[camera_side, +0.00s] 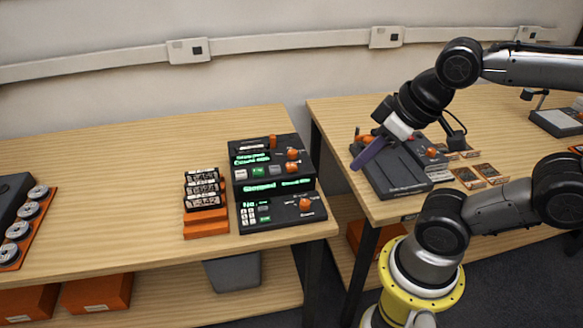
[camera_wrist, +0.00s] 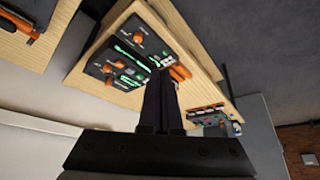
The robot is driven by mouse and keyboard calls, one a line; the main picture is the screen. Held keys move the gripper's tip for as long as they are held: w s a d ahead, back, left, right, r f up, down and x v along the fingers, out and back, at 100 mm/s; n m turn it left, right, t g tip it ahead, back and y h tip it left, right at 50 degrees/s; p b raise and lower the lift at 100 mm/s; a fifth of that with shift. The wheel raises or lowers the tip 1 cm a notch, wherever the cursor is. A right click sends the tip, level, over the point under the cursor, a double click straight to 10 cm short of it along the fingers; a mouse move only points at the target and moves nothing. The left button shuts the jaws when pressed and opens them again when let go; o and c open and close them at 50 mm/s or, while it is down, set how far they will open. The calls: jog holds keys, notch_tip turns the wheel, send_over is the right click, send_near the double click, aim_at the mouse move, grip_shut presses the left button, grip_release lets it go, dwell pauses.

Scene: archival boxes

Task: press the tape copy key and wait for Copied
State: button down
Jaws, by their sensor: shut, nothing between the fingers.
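A dark two-tier deck (camera_side: 270,183) with green lit displays, orange knobs and a row of small keys stands near the right end of the left table. One key on its upper tier is green (camera_side: 258,171). The display lettering is too blurred to read surely. The deck shows tilted in the wrist view (camera_wrist: 128,52). My gripper (camera_side: 356,163) is shut and empty, pointing down and left above a dark device on the right table, well apart from the deck. In the wrist view its fingers (camera_wrist: 160,78) are together, overlapping the deck's edge in the picture.
A rack of labelled cassettes (camera_side: 203,190) on an orange base stands left of the deck. A dark flat device (camera_side: 400,182) and several small cards (camera_side: 482,174) lie on the right table. Reels (camera_side: 28,215) lie far left. A gap separates the tables.

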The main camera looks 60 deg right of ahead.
dwell(0.3)
jog(key=w+d+r+n+t+h, duration=0.25)
jog(key=w+d+r+t, duration=0.3)
jog(key=w, duration=0.45)
jog(key=n+g+y, duration=0.2)
jog(key=n, duration=0.4)
send_over(296, 167)
notch_tip(296, 167, down, 13)
jog(key=shift+d+f, duration=0.1)
jog(key=shift+w+f, duration=0.1)
jog(key=shift+f, duration=4.3)
